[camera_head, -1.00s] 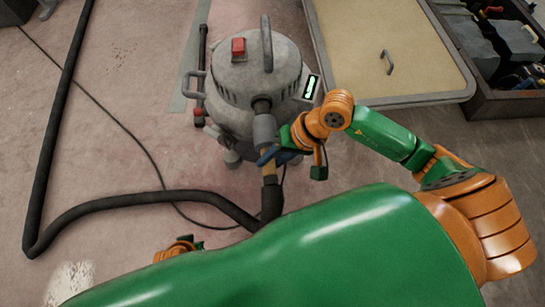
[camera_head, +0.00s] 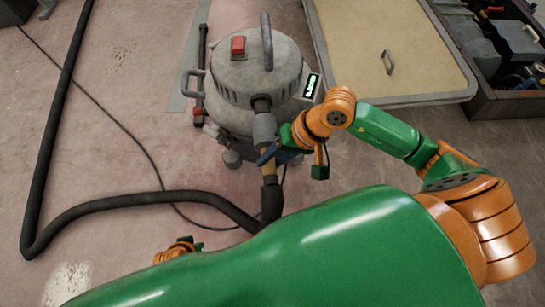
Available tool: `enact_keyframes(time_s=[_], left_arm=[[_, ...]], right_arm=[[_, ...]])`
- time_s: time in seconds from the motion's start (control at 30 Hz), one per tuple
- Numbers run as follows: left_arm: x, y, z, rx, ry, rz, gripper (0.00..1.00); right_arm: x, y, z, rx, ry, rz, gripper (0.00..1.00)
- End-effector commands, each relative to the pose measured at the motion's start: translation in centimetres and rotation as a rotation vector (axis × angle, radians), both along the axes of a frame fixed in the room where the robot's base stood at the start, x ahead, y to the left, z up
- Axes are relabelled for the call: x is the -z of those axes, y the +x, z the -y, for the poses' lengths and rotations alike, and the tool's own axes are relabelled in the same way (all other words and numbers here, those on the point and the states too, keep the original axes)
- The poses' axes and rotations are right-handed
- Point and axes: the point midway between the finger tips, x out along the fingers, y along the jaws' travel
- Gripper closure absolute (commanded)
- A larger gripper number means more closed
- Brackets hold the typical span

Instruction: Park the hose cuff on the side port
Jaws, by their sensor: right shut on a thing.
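The grey hose cuff (camera_head: 264,128) is in front of the shop vacuum (camera_head: 252,78), its upper end meeting the dark side port (camera_head: 262,103). From this view I cannot tell how deep it sits on the port. A tan section (camera_head: 269,170) below the cuff leads to the black hose (camera_head: 150,197). My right gripper (camera_head: 267,155) comes in from the right and is shut on the hose cuff at its lower end. My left gripper (camera_head: 181,250) shows only partly at the bottom, behind my green arm link; its fingers are unclear.
The hose loops over the floor to the left, with a thin black cable (camera_head: 125,130) beside it. A tan panel with a handle (camera_head: 389,62) lies at the upper right, next to a tool crate (camera_head: 500,104). Floor on the left is mostly clear.

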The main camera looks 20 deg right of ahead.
Motion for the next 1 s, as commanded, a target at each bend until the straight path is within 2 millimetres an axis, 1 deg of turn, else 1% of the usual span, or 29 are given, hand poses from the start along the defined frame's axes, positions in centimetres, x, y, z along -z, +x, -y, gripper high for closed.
enact_keyframes(time_s=[0.03, 0.33, 1.0], left_arm=[[0.3, 0.0, 0.0, 0.000, 0.000, 0.000, 1.00], [0.3, 0.0, 0.0, 0.000, 0.000, 0.000, 1.00], [1.2, 0.0, 0.0, 0.000, 0.000, 0.000, 1.00]], right_arm=[[0.2, 0.0, 0.0, 0.000, 0.000, 0.001, 1.00], [0.0, 0.1, 0.0, 0.000, 0.001, 0.000, 1.00], [0.1, 1.7, 0.4, 0.001, -0.001, 0.000, 1.00]])
